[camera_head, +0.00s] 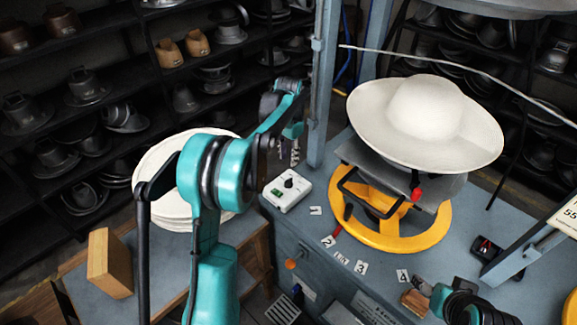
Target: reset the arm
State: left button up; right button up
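My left arm (217,255) is teal and black, rises from the bottom and bends over toward the middle. My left gripper (288,152) hangs fingers down in the air left of the blue-grey post. Its two fingers look a little apart, with nothing visible between them. My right arm (470,306) shows only in part at the bottom right, and its fingers cannot be made out. A white wide-brimmed hat (425,108) sits on the press over a yellow ring base (437,232).
A stack of white discs or hat blanks (160,165) stands behind my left arm, near a wooden block (109,262). A white control box (287,190) and a small brown block (415,302) are on the blue-grey bench (335,285). Shelves of dark hat moulds (85,85) line the back.

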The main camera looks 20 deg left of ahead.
pick_arm(q)
jog(key=shift+r, duration=0.6)
jog(key=s+d+r+n+t+b, duration=0.1)
jog(key=s+d+r+t, duration=0.2)
jog(key=s, duration=0.4)
jog(key=s+d+r+n+t, duration=0.1)
jog(key=s+d+r, duration=0.35)
jog(key=s, duration=0.25)
jog(key=s+d+f+n+t, duration=0.1)
jog(key=s+d+f, duration=0.1)
jog(key=s, duration=0.5)
jog(key=s+d+f+t+b, duration=0.1)
jog(key=s+d+f+t, duration=0.1)
jog(key=s, duration=0.4)
notch_tip(320, 180, down, 2)
jog(key=shift+s+d+f+n, duration=0.15)
jog(key=shift+s+d+n, duration=0.25)
jog(key=shift+d, duration=0.2)
